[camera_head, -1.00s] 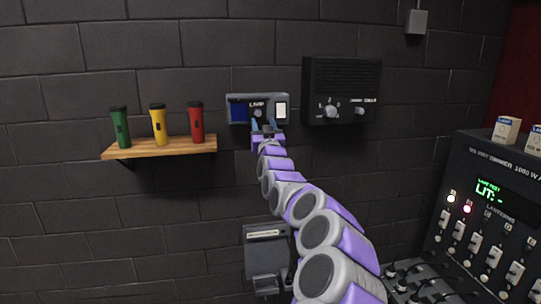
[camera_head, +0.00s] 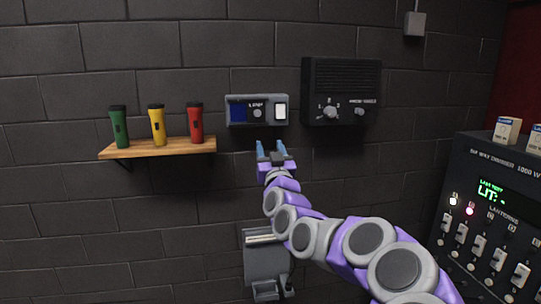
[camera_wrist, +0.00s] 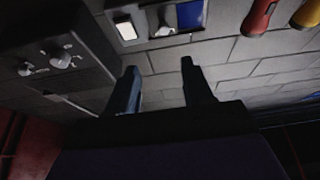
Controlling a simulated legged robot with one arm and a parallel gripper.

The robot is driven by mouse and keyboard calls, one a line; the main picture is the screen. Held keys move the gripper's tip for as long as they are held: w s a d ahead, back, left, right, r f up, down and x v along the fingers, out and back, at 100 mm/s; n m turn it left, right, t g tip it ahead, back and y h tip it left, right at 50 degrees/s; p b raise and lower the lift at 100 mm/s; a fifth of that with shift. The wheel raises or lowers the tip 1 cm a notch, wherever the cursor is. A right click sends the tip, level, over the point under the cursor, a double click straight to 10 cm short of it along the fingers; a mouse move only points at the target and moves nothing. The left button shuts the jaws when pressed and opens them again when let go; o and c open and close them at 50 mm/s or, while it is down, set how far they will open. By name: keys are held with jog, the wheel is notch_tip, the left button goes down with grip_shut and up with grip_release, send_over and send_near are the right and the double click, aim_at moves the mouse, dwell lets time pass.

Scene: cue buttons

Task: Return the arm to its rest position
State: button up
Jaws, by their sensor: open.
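My purple and grey arm reaches up from the lower right in the head view. My gripper (camera_head: 271,151) is open and empty, with its two blue fingers pointing up just below the lamp panel (camera_head: 257,121) on the wall. It touches nothing that I can see. In the wrist view the two fingers (camera_wrist: 160,85) stand apart with bare wall between them. The lamp panel, with its blue screen, knob and lit white button, shows at the top of that view (camera_wrist: 157,20).
A black box with knobs (camera_head: 341,91) is right of the panel. A wooden shelf (camera_head: 160,149) with green, yellow and red flashlights is at left. A grey wall box (camera_head: 262,265) is behind my arm. A dimmer console (camera_head: 495,190) stands at right.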

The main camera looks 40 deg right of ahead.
jog(key=shift+s+a+f, duration=0.2)
jog(key=shift+s, duration=0.1)
dwell(0.4)
